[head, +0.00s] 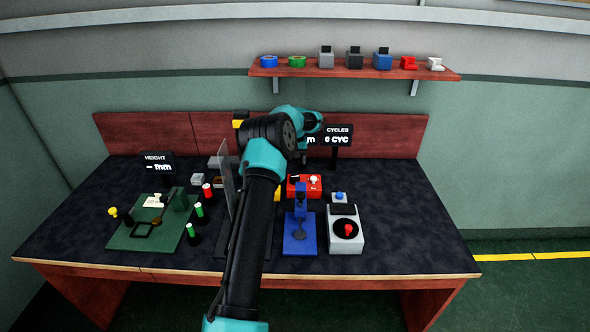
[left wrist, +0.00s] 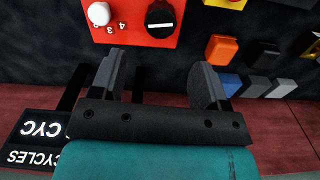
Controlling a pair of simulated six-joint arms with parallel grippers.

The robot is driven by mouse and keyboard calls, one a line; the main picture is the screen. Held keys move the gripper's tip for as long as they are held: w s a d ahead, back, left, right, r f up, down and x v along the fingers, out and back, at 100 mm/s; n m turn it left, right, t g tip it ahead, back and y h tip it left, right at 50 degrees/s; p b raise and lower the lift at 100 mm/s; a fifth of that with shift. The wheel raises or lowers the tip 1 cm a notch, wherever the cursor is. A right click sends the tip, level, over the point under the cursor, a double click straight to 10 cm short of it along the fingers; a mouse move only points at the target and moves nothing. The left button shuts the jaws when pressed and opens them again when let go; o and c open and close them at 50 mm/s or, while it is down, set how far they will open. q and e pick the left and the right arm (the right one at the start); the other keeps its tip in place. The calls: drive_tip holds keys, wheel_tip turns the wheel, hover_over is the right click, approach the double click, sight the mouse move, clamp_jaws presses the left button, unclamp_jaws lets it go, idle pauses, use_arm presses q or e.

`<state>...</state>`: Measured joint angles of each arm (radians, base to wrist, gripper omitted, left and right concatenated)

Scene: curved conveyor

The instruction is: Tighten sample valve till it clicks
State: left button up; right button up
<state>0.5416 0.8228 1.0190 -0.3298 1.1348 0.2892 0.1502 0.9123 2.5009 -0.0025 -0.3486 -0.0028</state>
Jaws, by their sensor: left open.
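No part is labelled as the sample valve, so I cannot tell for sure which it is. A red box (head: 304,186) on the bench carries a white knob (left wrist: 98,13) and a black dial knob (left wrist: 160,16) with a white line. Digits are printed beside the white knob in the left wrist view, where the red box (left wrist: 128,32) is cut by the top edge. My left gripper (left wrist: 157,65) is open and empty, its two fingers apart and short of the box. In the head view its fingers are hard to make out behind my arm. My right gripper is not in view.
A blue stand (head: 300,240) and a grey unit with a red knob (head: 348,230) stand in front of the red box. A clear panel (head: 227,180) stands left of my arm. A CYCLES display (head: 338,136) is at the back. The bench's right end is clear.

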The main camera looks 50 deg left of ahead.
use_arm(q)
wheel_tip(320, 180, up, 8)
hover_over(295, 176)
drive_tip(key=shift+a+f, duration=0.1)
drive_tip(key=shift+f, duration=0.05)
idle(0.6)
drive_tip(key=m, duration=0.6)
drive_tip(key=shift+s, duration=0.1)
wheel_tip(295, 176, down, 17)
drive_tip(key=shift+f, duration=0.2)
idle(0.7)
drive_tip(key=shift+c, duration=0.5)
